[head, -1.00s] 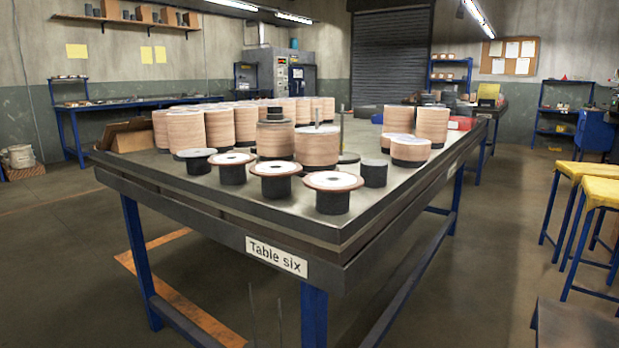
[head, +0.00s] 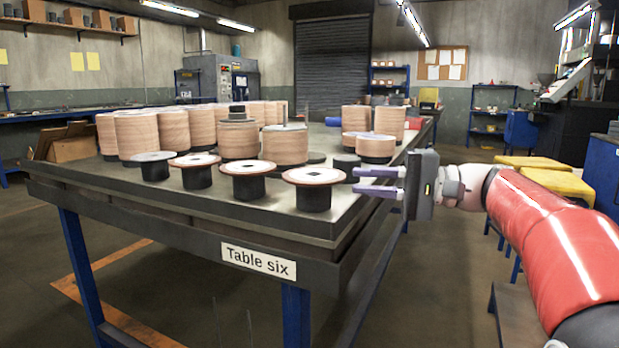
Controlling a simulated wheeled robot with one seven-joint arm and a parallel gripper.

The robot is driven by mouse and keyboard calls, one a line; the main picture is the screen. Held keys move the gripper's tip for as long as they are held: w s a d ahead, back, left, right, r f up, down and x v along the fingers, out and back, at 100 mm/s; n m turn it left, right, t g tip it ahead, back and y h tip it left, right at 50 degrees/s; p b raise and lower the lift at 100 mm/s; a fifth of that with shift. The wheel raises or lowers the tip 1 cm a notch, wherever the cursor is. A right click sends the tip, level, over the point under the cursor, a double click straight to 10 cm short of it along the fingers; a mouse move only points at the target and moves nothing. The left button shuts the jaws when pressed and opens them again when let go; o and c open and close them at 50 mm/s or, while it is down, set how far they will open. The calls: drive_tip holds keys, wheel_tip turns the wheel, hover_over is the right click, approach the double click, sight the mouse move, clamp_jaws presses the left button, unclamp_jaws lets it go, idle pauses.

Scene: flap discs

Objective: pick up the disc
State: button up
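Several flap discs lie flat on black cylindrical stands along the near edge of the table (head: 150,222). The rightmost disc (head: 314,176) is white with a reddish-brown rim. My gripper (head: 365,181) is at the right edge of the table, just right of the rightmost disc. Its two purple-grey fingers point left and are apart, with nothing seen between them. It does not appear to touch the disc.
Tall tan stacks (head: 165,135) stand behind the discs. A short black cylinder (head: 347,167) stands behind my gripper's fingers, and a low tan stack (head: 375,149) is behind it. Yellow stools (head: 560,181) are on the right. Floor in front of the table is clear.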

sight(342, 181)
drive_tip(key=a, duration=0.2)
drive_tip(key=w+a, duration=0.1)
drive_tip(key=a, duration=0.2)
drive_tip(key=shift+f, duration=0.15)
drive_tip(key=shift+c, duration=0.3)
clamp_jaws()
